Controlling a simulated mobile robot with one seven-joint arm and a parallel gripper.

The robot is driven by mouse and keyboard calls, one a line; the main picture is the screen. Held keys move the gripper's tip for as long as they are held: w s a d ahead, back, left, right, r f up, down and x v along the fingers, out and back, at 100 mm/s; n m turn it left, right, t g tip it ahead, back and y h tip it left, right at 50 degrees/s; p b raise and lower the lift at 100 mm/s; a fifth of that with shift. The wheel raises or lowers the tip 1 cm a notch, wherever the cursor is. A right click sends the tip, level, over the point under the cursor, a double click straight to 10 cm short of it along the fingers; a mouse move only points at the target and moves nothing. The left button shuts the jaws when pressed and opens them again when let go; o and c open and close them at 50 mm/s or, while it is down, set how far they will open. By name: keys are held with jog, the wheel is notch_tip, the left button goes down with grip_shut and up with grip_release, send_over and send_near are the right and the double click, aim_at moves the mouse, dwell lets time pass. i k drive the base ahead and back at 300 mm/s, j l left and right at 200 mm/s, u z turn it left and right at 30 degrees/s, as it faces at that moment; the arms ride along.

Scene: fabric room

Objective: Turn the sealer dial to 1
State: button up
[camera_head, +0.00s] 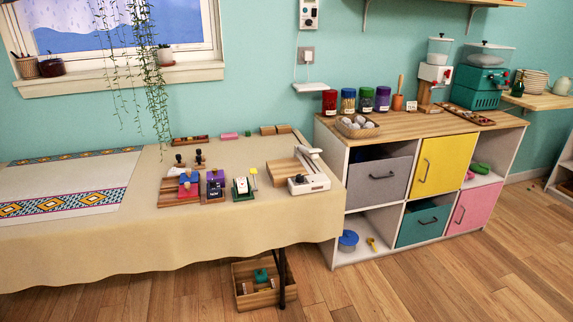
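A white device with a raised arm, which looks like the sealer (312,184), sits at the right end of the cloth-covered table, beside a wooden block. A small dark round spot on its left front looks like the dial (298,179). Its markings and setting are too small to read. My gripper and arm are not in view.
The table (230,222) holds stamps and small blocks left of the sealer. A shelf unit (334,133) with coloured drawers stands close on the right. A wooden crate (240,299) is under the table. Wood floor (430,285) is clear in front of the shelf unit.

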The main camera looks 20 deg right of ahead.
aim_at(300, 178)
jog(key=i+l+u, duration=0.15)
jog(key=l, duration=0.2)
jog(key=i+l+u, duration=0.3)
jog(key=l, duration=0.4)
jog(key=i+l+u, duration=0.15)
jog(key=l, duration=0.25)
jog(key=i+l+u, duration=0.15)
jog(key=l, duration=0.25)
